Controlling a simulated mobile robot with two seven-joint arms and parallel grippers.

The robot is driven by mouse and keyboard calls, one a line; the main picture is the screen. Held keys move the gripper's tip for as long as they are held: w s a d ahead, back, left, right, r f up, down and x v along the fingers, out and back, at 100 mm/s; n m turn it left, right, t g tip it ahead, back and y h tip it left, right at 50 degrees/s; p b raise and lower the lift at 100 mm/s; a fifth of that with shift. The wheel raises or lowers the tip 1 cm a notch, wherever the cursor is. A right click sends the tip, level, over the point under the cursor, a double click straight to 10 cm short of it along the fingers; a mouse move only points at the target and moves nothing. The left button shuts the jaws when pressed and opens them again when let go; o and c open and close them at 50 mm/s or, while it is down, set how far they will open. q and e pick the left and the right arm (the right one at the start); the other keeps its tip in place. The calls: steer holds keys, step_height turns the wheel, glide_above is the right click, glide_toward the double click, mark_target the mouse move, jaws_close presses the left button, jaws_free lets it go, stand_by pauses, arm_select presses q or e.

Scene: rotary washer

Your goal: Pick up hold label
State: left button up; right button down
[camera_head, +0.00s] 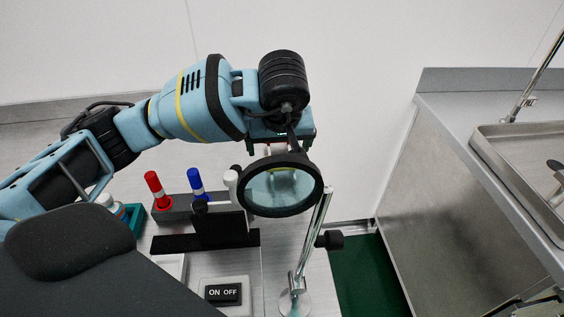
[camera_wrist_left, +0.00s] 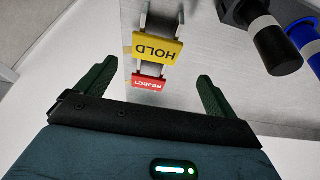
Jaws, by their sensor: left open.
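The yellow HOLD label (camera_wrist_left: 158,48) hangs on a metal clip in the left wrist view, its lettering upside down. A red REJECT label (camera_wrist_left: 148,82) is just below it in the picture. My left gripper (camera_wrist_left: 156,73) is open and empty, its two dark green fingers apart on either side of the red label, with the HOLD label a little beyond the fingertips. In the head view my left gripper (camera_head: 284,142) is partly hidden behind the round magnifier, and the labels cannot be made out clearly there. My right gripper is not in view.
A magnifier (camera_head: 280,186) on a chrome stand is in front of the gripper. Red (camera_head: 157,187) and blue (camera_head: 196,183) markers stand in a dark holder beside it. An ON/OFF switch (camera_head: 223,293) is nearer. A steel counter with a tray (camera_head: 500,166) is right.

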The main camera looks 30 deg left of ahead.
arm_select(q)
steer(key=x, duration=0.2)
steer(key=d+x, duration=0.1)
steer(key=x, duration=0.1)
steer(key=shift+w+f, duration=0.1)
steer(key=shift+f, duration=0.05)
steer(key=shift+w+a+f, duration=0.15)
steer(key=shift+a+f, duration=0.05)
steer(key=shift+f, duration=0.25)
steer(key=c, duration=1)
